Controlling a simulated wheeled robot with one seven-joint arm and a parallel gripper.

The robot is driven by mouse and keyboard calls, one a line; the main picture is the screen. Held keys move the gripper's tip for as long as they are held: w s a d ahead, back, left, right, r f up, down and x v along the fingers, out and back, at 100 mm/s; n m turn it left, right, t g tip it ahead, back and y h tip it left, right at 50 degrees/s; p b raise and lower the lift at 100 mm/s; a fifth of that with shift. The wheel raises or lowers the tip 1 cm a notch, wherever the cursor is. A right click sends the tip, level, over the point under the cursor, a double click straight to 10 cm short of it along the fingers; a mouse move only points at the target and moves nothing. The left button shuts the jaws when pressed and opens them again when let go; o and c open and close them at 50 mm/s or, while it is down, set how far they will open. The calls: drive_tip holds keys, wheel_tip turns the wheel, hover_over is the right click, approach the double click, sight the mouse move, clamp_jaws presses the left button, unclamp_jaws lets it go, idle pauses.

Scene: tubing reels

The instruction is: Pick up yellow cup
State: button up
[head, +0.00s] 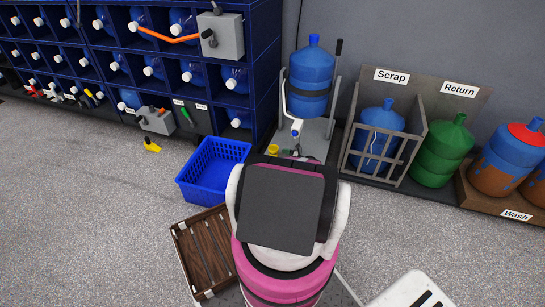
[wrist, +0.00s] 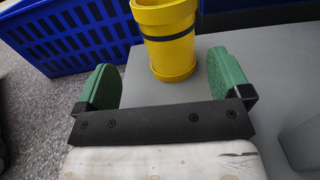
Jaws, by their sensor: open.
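The yellow cup (wrist: 167,55) stands upright on a grey surface (wrist: 250,65) in the wrist view, with a dark band around it and its top cut off by the frame edge. In the head view a small yellow part of it (head: 273,149) shows just beyond my arm. My gripper (wrist: 160,72) is open, with its two green fingers apart. The cup is ahead of the gripper, roughly between the finger directions, nearer the right finger. Nothing is held. In the head view my arm hides the gripper.
A blue basket (head: 213,169) is left of the cup, close by. A blue water jug (head: 311,75) stands on a grey stand behind it. A wooden crate (head: 205,250) lies at lower left. A scrap rack (head: 385,140) is to the right. Open floor is at left.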

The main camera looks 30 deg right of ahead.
sight(273, 153)
drive_tip(key=x, duration=0.7)
drive_tip(key=shift+w+r, duration=0.1)
drive_tip(key=shift+r, duration=0.3)
drive_tip(key=c, duration=1)
